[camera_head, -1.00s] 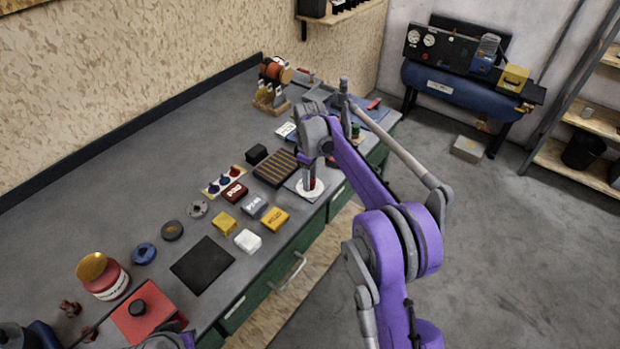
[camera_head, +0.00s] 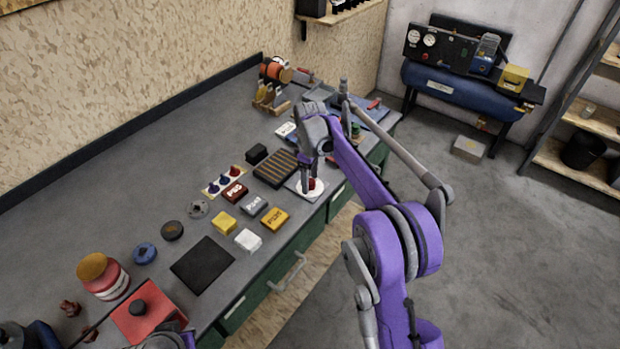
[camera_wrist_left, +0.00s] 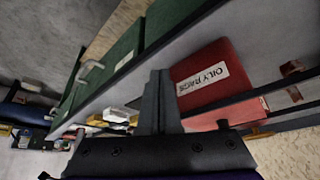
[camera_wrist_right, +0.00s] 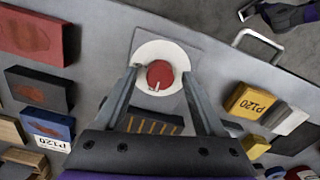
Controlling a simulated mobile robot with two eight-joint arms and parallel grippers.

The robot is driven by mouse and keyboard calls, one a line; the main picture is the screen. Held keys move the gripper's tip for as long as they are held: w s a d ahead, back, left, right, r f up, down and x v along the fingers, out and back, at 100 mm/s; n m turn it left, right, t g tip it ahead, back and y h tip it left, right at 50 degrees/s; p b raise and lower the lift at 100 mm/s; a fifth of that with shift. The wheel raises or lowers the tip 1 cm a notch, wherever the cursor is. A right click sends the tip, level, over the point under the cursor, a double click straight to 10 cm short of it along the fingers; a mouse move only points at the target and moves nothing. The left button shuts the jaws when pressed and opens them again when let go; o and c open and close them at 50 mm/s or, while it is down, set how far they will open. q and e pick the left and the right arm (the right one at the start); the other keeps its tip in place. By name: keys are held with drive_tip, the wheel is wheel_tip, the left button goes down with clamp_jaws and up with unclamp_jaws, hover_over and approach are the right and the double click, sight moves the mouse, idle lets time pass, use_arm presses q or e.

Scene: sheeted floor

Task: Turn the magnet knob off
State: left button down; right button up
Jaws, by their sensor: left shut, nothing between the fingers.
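The magnet knob (camera_head: 313,184) is a small red knob on a white round disc, on a grey plate near the bench's front edge. In the right wrist view the knob (camera_wrist_right: 160,75) shows a short white mark pointing toward the lower left of its face. My right gripper (camera_wrist_right: 159,75) is open, its fingers apart on either side of the knob; I cannot tell whether they touch it. It also shows above the disc in the head view (camera_head: 309,176). My left gripper (camera_wrist_left: 160,76) is shut and empty, beside the red OILY RAGS box (camera_wrist_left: 208,75).
A slotted dark block (camera_head: 276,168) lies beside the knob's plate. Labelled sanding blocks, such as a yellow one (camera_head: 274,217), and a black mat (camera_head: 202,265) lie to the left. The red box (camera_head: 148,312) stands near the front left. The bench's back strip is mostly clear.

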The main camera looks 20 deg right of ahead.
sight(311, 183)
drive_tip(key=shift+r, duration=0.1)
wheel_tip(311, 183, up, 11)
drive_tip(key=shift+f+p, duration=0.2)
drive_tip(key=shift+p, duration=0.25)
idle(0.4)
drive_tip(key=s+r+m+t, duration=0.2)
drive_tip(key=s+r+m, duration=0.1)
drive_tip(key=s, duration=0.6)
drive_tip(key=s+f+m+t, duration=0.1)
drive_tip(key=s+f+m, duration=0.2)
drive_tip(key=s, duration=1)
drive_tip(key=s+f+m+t, duration=0.2)
drive_tip(key=s+f+m, duration=0.2)
drive_tip(key=s+f, duration=0.4)
drive_tip(key=s, duration=0.5)
drive_tip(key=shift+s+d, duration=0.25)
drive_tip(key=shift+s, duration=0.1)
